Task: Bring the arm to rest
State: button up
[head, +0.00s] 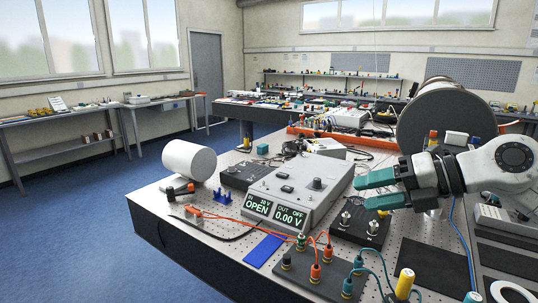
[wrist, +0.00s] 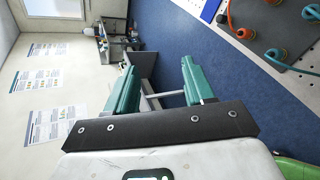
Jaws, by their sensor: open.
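My gripper (head: 362,192) reaches in from the right in the head view, above the perforated test table (head: 218,228). Its two teal fingers point left, spread apart with nothing between them. It hangs to the right of the grey power unit (head: 297,197), whose displays read OPEN and 0.00 V. The wrist view also shows the gripper (wrist: 158,78) open and empty, with blue floor and a distant bench beyond the fingers. My white arm links run off the right edge of the head view.
Corded plugs and a yellow-topped post (head: 404,282) stand at the front. A white cylinder (head: 189,161) lies at the left. Blue floor (head: 90,215) is open left of the table.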

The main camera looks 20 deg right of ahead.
jog(key=w+a+r+t+y, duration=0.1)
jog(key=a+r+t+y, duration=0.3)
jog(key=a+r, duration=0.5)
notch_tip(320, 180, up, 9)
jog(key=d+m+t+y, duration=0.1)
jog(key=d+m+t, duration=0.2)
jog(key=m+t, duration=0.6)
jog(key=w+d+f+m+t+h, duration=0.1)
jog(key=d+f+m+t+h, duration=0.4)
jog(key=m+h, duration=1.25)
notch_tip(320, 180, down, 25)
jog(key=s+d+m+g+h, duration=0.2)
jog(key=m+g, duration=0.5)
jog(key=g, duration=0.4)
jog(key=s+a+f+g+y, duration=0.25)
jog(key=s+f, duration=0.35)
jog(key=f, duration=0.3)
jog(key=s+a+f+g+y, duration=0.1)
jog(key=s+a+f+g, duration=0.1)
jog(key=s+f+g, duration=0.5)
jog(key=s+f+n+g+y, duration=0.1)
jog(key=s+f+g, duration=0.4)
jog(key=s+f, duration=1)
jog(key=s+a, duration=0.1)
jog(key=s, duration=0.3)
jog(key=shift+s, duration=0.15)
